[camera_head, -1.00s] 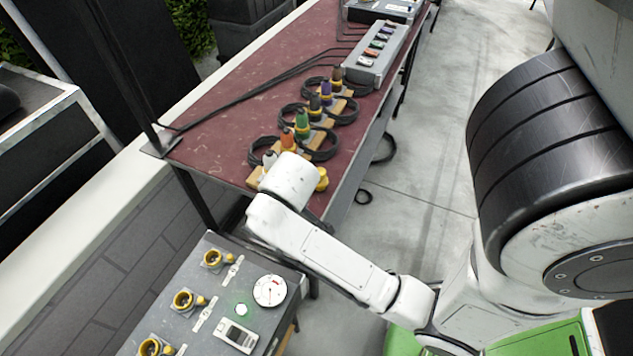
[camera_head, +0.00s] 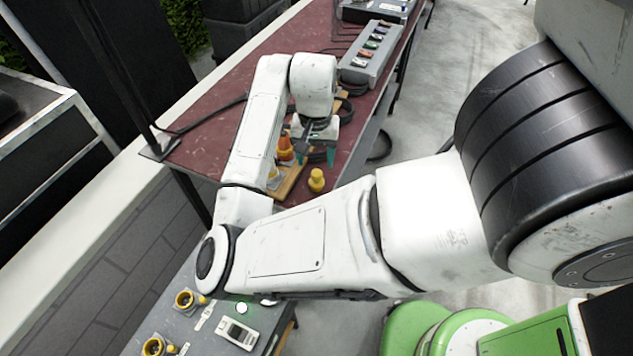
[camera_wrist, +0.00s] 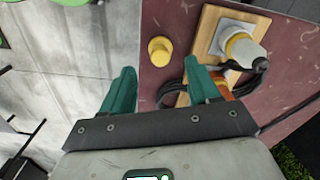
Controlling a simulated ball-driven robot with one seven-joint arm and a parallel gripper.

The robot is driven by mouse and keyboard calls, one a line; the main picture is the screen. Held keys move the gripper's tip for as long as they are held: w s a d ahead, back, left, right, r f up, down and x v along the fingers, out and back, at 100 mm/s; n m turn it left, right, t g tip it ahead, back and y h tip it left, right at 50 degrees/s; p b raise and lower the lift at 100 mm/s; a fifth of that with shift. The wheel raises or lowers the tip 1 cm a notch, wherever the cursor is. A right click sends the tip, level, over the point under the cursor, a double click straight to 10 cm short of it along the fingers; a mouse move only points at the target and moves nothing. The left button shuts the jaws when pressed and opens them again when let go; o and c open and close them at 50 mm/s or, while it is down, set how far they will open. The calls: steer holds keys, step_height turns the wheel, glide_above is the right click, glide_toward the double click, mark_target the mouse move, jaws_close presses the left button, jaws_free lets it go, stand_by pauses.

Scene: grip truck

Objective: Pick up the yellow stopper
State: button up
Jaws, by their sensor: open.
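The yellow stopper (camera_head: 317,180) stands on the dark red table near its front right edge, apart from the other items. In the wrist view the stopper (camera_wrist: 159,51) lies just beyond the fingertips, roughly centred between them. My gripper (camera_head: 315,158) hangs over the table just behind the stopper in the head view. Its two teal fingers are spread apart with nothing between them, as the wrist view of the gripper (camera_wrist: 160,70) shows. The fingers do not appear to touch the stopper.
A wooden block with a white and yellow connector (camera_wrist: 243,47) sits right of the stopper in the wrist view. An orange connector (camera_head: 285,150) and black cables are close by. A grey panel with yellow fittings (camera_head: 187,300) stands at lower left. Grey floor lies past the table edge.

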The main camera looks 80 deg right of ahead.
mark_target(316, 173)
step_height(316, 173, down, 5)
steer(key=shift+r, duration=0.2)
steer(key=f+p, duration=0.1)
steer(key=f, duration=0.1)
steer(key=d+f, duration=0.1)
steer(key=f, duration=0.1)
steer(key=shift+f+p, duration=0.2)
steer(key=shift+p, duration=0.15)
steer(key=shift+f, duration=0.6)
steer(key=shift+c, duration=0.2)
steer(key=c, duration=0.9)
